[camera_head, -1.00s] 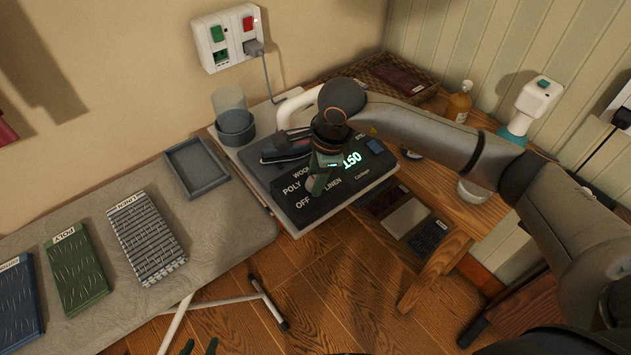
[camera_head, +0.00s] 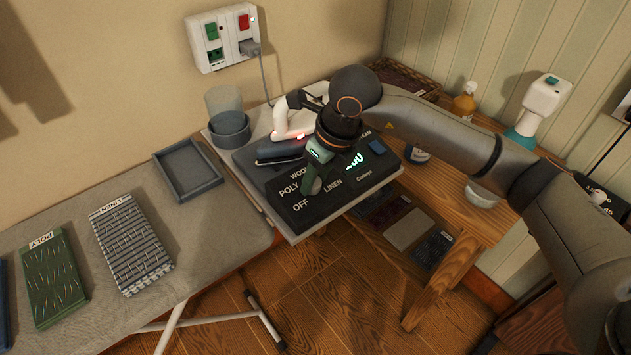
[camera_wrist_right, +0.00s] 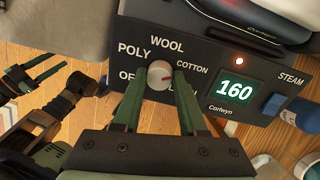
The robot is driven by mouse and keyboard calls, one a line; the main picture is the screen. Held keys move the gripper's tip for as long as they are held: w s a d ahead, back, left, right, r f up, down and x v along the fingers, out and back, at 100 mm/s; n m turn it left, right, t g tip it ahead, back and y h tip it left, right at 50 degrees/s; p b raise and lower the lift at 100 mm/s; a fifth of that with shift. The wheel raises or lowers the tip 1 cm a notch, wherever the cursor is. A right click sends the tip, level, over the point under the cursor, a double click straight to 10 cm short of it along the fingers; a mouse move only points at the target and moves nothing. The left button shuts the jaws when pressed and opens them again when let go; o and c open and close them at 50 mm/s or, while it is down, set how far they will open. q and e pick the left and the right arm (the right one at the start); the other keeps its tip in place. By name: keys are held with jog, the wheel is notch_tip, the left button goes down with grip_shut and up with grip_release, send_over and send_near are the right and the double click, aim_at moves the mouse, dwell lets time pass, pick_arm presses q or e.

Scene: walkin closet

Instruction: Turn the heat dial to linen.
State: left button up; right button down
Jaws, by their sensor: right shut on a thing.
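The heat dial (camera_wrist_right: 160,75) is a round grey knob on the dark control panel (camera_head: 345,205) of the iron station. Its red mark points right, towards the gap between COTTON and the LINEN label, which a finger partly covers. The green display (camera_wrist_right: 236,90) reads 160. My right gripper (camera_wrist_right: 160,82) is shut on the dial, one green finger on each side; it also shows in the head view (camera_head: 314,182), where it hides part of the dial. Part of my left gripper (camera_wrist_right: 40,76) shows at the left of the right wrist view, away from the panel; its opening is unclear.
The iron (camera_head: 285,148) rests behind the panel. A grey cup (camera_head: 229,130) and an empty tray (camera_head: 188,168) are to its left. Folded cloths marked LINEN (camera_head: 130,245) and POLY (camera_head: 52,278) lie on the ironing board.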

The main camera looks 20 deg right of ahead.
jog(key=shift+f+m+b, duration=0.1)
jog(key=shift+m+b, duration=0.3)
jog(key=shift+m, duration=0.5)
jog(key=m+b, duration=0.1)
jog(key=m, duration=0.1)
jog(key=shift+m, duration=0.4)
jog(key=m+b, duration=0.1)
jog(key=m, duration=0.1)
jog(key=shift+s+m, duration=0.1)
jog(key=shift+m, duration=0.2)
jog(key=shift+m+t+b, duration=0.3)
jog(key=shift+m+b, duration=0.15)
jog(key=shift+m, duration=0.75)
pick_arm(q)
jog(key=shift+w+d+f+h, duration=0.15)
jog(key=shift+w+d+f, duration=0.35)
jog(key=shift+d, duration=0.2)
jog(key=shift+w+d+f+h, duration=0.15)
jog(key=shift+w+d+f, duration=0.25)
jog(key=shift+d, duration=0.25)
pick_arm(e)
jog(key=shift+m, duration=0.9)
pick_arm(q)
jog(key=shift+w+b, duration=0.1)
jog(key=shift+b, duration=0.2)
pick_arm(e)
jog(key=shift+m, duration=0.3)
